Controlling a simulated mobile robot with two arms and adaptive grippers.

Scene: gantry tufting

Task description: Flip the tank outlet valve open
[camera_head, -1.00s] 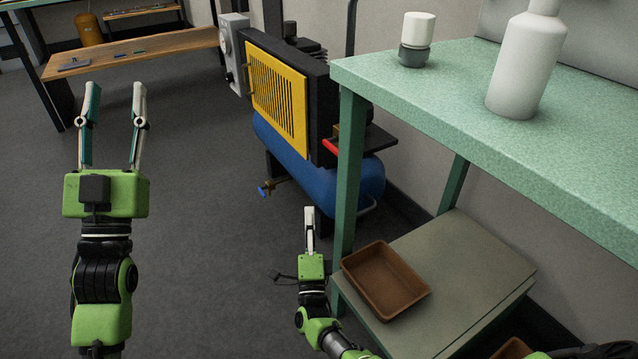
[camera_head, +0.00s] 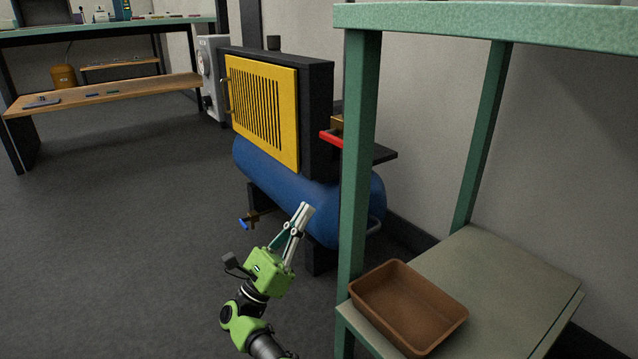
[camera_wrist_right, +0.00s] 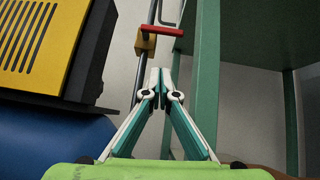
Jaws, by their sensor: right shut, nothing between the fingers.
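The blue tank (camera_head: 270,175) lies under a compressor with a yellow grille (camera_head: 265,105). A valve with a red lever (camera_head: 331,139) and brass body (camera_head: 337,125) sits at the right of the compressor, partly behind the green table leg. The red lever also shows in the right wrist view (camera_wrist_right: 162,30), lying roughly crosswise beyond the fingertips. A smaller valve with a blue handle (camera_head: 243,224) sits low at the tank's near end. My right gripper (camera_head: 305,209) is shut and empty, in front of the tank and below the red lever, apart from it. My left gripper is out of view.
The green table leg (camera_head: 357,190) stands just right of my right gripper. A brown tray (camera_head: 440,305) sits on the lower shelf (camera_head: 535,285). A wooden bench (camera_head: 130,86) is at the far left. The grey floor (camera_head: 130,240) at left is clear.

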